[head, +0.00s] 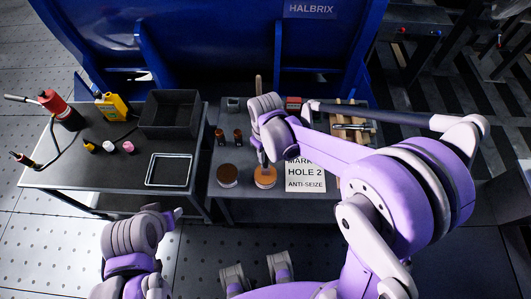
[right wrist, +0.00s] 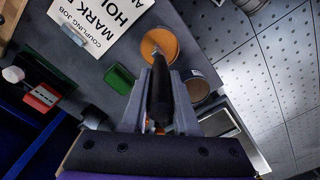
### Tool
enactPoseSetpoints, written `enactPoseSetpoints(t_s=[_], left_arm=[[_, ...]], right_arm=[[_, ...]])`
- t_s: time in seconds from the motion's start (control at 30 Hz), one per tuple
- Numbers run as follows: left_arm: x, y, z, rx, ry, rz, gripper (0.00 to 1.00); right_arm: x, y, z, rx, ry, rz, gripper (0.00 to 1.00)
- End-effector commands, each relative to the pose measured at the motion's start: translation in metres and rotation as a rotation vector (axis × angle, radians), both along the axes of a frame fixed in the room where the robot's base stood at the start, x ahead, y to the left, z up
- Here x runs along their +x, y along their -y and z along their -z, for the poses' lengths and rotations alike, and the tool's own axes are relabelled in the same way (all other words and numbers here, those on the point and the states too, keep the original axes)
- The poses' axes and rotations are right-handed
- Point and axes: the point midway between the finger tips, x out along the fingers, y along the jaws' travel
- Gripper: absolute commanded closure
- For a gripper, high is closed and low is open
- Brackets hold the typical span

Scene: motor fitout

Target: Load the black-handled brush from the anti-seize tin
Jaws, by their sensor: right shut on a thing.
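My right gripper (head: 263,158) reaches down over the right-hand table at an open tin with an orange-copper top (head: 265,177). In the right wrist view its two grey fingers (right wrist: 160,85) are closed around the black handle of the brush (right wrist: 160,98). The brush points toward the orange tin (right wrist: 158,44); its bristle end is hidden, so I cannot tell whether it touches the contents. A second, dark brown tin (head: 227,175) stands to the left. My left gripper (head: 172,215) is low at the left, away from the tables; its fingers are unclear.
A printed sheet (head: 305,180) reading "MARK HOLE 2 ANTI-SEIZE" lies right of the tins. Small brown bottles (head: 220,136) stand behind them. The left table holds a black bin (head: 171,115), a metal-rimmed tray (head: 169,170) and a yellow bottle (head: 112,106). A blue machine (head: 220,40) blocks the back.

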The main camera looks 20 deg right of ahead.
Motion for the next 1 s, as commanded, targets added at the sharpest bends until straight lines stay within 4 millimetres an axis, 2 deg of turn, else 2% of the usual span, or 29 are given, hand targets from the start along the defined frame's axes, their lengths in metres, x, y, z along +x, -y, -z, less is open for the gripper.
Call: enactPoseSetpoints(t_s=[0.1, 0.7, 1.0], left_arm=[[0.002, 0.000, -0.009, 0.000, 0.005, 0.000, 0.50], [0.013, 0.000, -0.043, 0.000, 0.025, 0.000, 0.50], [0.014, 0.000, -0.045, 0.000, 0.026, 0.000, 0.50]], right_arm=[[0.001, 0.000, -0.013, 0.000, 0.001, 0.000, 1.00], [0.001, 0.000, -0.062, 0.000, 0.002, 0.000, 1.00], [0.001, 0.000, -0.065, 0.000, 0.001, 0.000, 1.00]])
